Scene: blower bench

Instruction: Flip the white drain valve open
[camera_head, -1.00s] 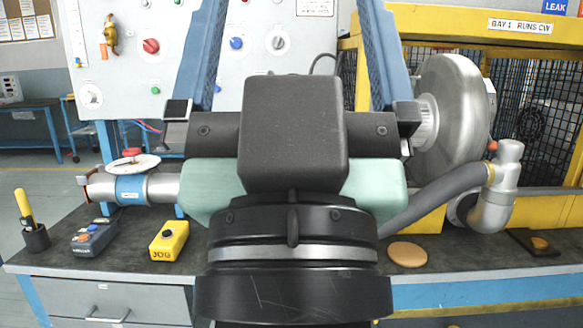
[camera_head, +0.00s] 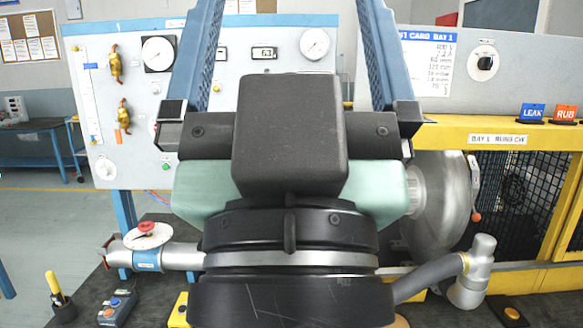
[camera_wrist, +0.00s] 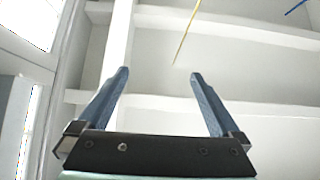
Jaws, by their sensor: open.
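My gripper (camera_wrist: 158,74) is open and empty in the wrist view, with its two blue fingers spread against a pale ceiling. In the head view the blue fingers point upward in front of the panel (camera_head: 240,105), and their tips are cut off by the top edge. I cannot make out a white drain valve for certain. A white disc with a red knob (camera_head: 146,229) sits on the pipe at the left of the bench. Two yellow valve handles (camera_head: 115,63) are on the panel's left. My arm and gripper body hide the middle of the panel and bench.
A dark bench top (camera_head: 82,297) carries a small button box (camera_head: 118,308) and a cup with a yellow-handled tool (camera_head: 57,299). A blower (camera_head: 440,205) with a grey hose (camera_head: 428,280) stands at right beside a yellow frame (camera_head: 500,125). The floor at left is open.

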